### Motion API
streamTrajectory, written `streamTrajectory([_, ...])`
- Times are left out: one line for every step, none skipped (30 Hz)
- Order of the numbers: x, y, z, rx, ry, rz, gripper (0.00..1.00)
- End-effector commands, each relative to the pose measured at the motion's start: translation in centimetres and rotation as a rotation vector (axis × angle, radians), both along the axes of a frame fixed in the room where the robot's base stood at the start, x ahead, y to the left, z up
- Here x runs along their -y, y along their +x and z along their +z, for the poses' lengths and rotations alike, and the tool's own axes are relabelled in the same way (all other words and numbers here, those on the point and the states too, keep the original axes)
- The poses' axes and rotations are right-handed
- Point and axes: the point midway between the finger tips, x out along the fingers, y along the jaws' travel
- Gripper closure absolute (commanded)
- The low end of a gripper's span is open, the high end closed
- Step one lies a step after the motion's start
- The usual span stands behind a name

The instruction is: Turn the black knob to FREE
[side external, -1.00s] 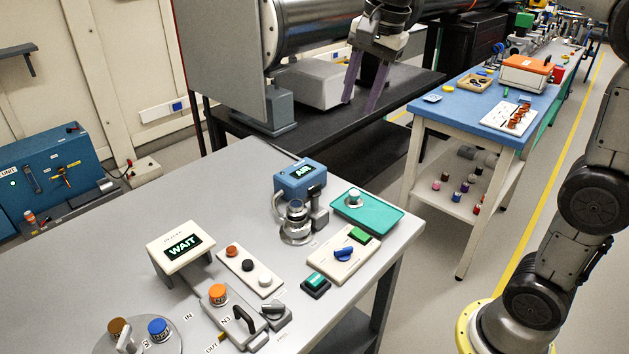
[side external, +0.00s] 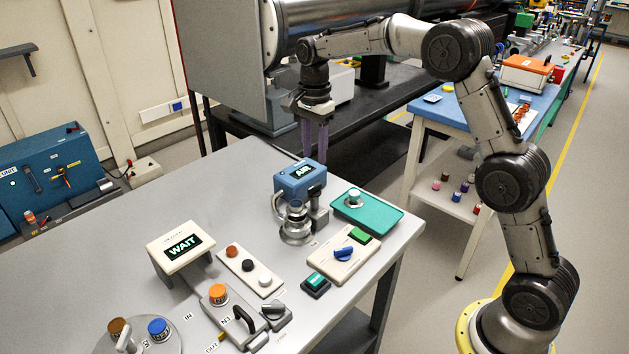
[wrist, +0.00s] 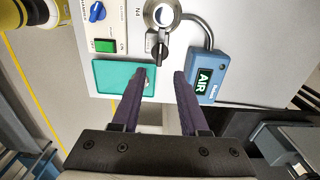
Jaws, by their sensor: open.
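A black round cap (side external: 248,265) sits mid-row on a white strip, between an orange-brown and a white one. A black lever-like part (wrist: 156,47) shows on the round metal fitting (wrist: 163,14) in the wrist view; the fitting also shows in the side view (side external: 295,226). I cannot tell which black part is the knob, and no FREE mark is readable. My gripper (side external: 314,152) is open and empty, fingers down, behind and above the blue AIR box (side external: 301,178). In the wrist view my gripper (wrist: 160,75) has its purple fingers apart, below the black lever.
A teal tray (side external: 387,222) with a silver-topped piece stands right of the fitting. A cream panel with a blue knob (side external: 343,254) and green button lies in front. A WAIT display (side external: 181,247) and a dark-handled clamp (side external: 243,322) are nearer.

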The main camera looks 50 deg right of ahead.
Motion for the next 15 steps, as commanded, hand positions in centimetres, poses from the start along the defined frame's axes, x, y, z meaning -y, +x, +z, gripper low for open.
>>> streamTrajectory([0.0,-0.1,-1.2,-0.006,0.001,0.000,0.56])
streamTrajectory([0.0,-0.1,-1.8,-0.006,0.001,0.000,0.56])
streamTrajectory([0.0,-0.1,-2.6,-0.006,0.001,0.001,0.56])
streamTrajectory([0.0,-0.1,-3.2,-0.005,0.001,0.001,0.56])
streamTrajectory([0.0,-0.1,-3.7,-0.005,0.001,0.001,0.56])
streamTrajectory([0.0,-0.1,-4.5,-0.005,0.000,0.001,0.56])
streamTrajectory([0.0,-0.1,-5.0,-0.005,0.000,0.001,0.56])
streamTrajectory([0.0,-0.1,-5.5,-0.003,0.000,0.001,0.56])
streamTrajectory([0.0,-0.1,-6.1,-0.004,0.000,0.001,0.56])
streamTrajectory([0.0,-0.1,-6.6,-0.003,0.000,0.001,0.56])
streamTrajectory([0.0,-0.1,-7.0,-0.004,0.000,0.001,0.56])
streamTrajectory([0.0,-0.1,-7.4,-0.003,0.000,0.001,0.56])
streamTrajectory([0.0,-0.1,-7.7,-0.003,0.000,0.001,0.56])
streamTrajectory([0.0,-0.1,-8.0,-0.003,0.000,0.001,0.56])
streamTrajectory([0.0,-0.1,-8.3,-0.002,0.000,0.001,0.56])
